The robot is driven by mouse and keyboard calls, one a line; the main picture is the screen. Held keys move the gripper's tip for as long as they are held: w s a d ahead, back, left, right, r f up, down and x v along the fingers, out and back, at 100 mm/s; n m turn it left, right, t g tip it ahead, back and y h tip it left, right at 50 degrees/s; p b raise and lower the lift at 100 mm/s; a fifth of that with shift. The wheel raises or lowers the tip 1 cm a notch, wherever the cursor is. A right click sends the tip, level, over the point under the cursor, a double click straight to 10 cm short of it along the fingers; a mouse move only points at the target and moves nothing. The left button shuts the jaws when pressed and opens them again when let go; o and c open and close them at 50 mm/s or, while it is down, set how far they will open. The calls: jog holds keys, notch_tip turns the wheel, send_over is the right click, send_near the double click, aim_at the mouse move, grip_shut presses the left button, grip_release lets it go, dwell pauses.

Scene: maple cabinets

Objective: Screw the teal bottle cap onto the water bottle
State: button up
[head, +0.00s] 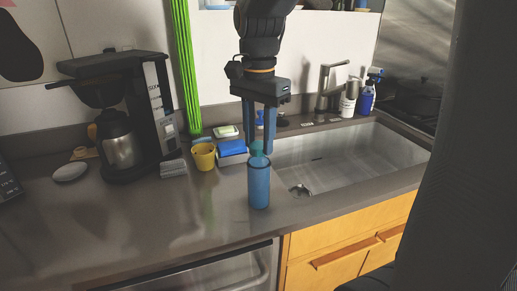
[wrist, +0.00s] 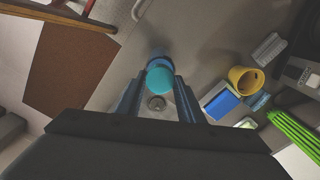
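The blue water bottle (head: 259,187) stands upright on the counter near the front left corner of the sink. The teal cap (head: 257,149) is between my fingertips, right at the bottle's mouth. My gripper (head: 260,150) points straight down above the bottle, its two blue fingers on either side of the cap. In the wrist view the cap (wrist: 159,78) sits between the fingertips (wrist: 160,80), which appear closed on it. It hides much of the bottle (wrist: 158,55), whose rim shows slightly offset beyond it. I cannot tell whether cap and bottle touch.
The sink (head: 345,158) lies right of the bottle, with a faucet (head: 325,90) behind. A yellow cup (head: 204,157) and a blue sponge (head: 232,149) are close behind left. A coffee maker (head: 122,120) stands further left. The front left counter is clear.

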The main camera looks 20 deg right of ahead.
jog(key=shift+c, duration=0.4)
jog(key=m+p, duration=0.2)
jog(key=m, duration=0.1)
jog(key=shift+m, duration=0.4)
jog(key=shift+f+m+p, duration=0.1)
jog(key=shift+m+p, duration=0.7)
jog(key=shift+m, duration=0.3)
jog(key=m+p, duration=0.1)
jog(key=m, duration=0.1)
jog(key=shift+m+p, duration=0.4)
jog(key=shift+f+m+p, duration=0.1)
jog(key=shift+m+p, duration=0.6)
jog(key=shift+m, duration=0.9)
